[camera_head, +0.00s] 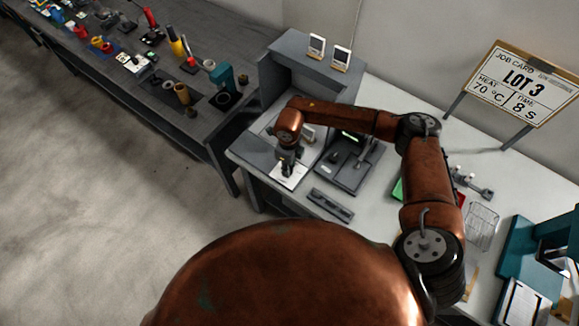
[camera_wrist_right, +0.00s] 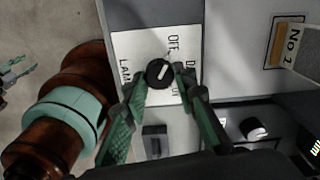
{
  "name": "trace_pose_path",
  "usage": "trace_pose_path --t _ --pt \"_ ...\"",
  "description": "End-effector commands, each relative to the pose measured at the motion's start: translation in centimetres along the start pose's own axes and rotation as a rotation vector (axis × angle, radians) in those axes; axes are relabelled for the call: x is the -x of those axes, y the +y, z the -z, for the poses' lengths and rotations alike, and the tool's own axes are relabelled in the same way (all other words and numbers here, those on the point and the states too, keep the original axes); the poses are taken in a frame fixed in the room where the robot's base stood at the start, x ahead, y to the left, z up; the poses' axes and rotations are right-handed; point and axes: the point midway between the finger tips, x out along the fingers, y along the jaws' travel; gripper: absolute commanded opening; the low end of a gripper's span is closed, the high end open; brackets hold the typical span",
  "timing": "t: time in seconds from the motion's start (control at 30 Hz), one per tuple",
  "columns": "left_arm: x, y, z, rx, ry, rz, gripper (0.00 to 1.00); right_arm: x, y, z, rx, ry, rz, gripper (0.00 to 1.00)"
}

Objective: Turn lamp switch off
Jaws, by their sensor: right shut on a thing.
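The lamp switch is a round black knob (camera_wrist_right: 160,73) with a white pointer bar, on a white plate (camera_wrist_right: 132,48) printed with OFF and LAMP and other partly hidden lettering. The pointer lies at a slant. My right gripper (camera_wrist_right: 158,84) has its green fingers closed on either side of the knob. In the head view my right gripper (camera_head: 287,172) is over the white plate (camera_head: 292,181) at the bench's left end and hides the knob. What looks like my left gripper (camera_wrist_right: 14,74) shows small at the left edge of the wrist view, its jaws unclear.
A dark device (camera_head: 346,160) stands right of the plate, with a grey bar (camera_head: 331,205) in front. A grey shelf (camera_head: 290,50) with two small cards is behind. A job card sign (camera_head: 521,82) and a wire basket (camera_head: 482,226) are farther right.

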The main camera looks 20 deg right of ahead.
Motion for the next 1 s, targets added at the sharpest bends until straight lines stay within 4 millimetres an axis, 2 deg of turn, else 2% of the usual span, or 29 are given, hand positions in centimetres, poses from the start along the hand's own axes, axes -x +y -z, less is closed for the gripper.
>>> trace_pose_path --t 0.03,0.3,0.63,0.77,1.0 --pt "0.0 0.0 0.0 0.0 0.0 0.0 0.4 0.2 -0.2 -0.5 0.0 -0.014 0.004 0.26" --pt "0.0 0.0 0.0 0.0 0.0 0.0 0.4 0.1 -0.1 -0.2 -0.002 -0.008 0.002 0.43" --pt "0.0 -0.3 0.0 0.0 0.001 0.003 0.4 0.6 -0.1 -0.2 -0.001 -0.005 0.001 0.43" --pt "0.0 -0.1 0.0 0.0 0.001 0.001 0.4 2.3 -0.1 -0.2 -0.001 -0.008 0.003 0.43" --pt "0.0 -0.1 0.1 0.0 0.001 0.001 0.4 7.4 -0.2 -0.2 -0.002 -0.009 0.004 0.43"
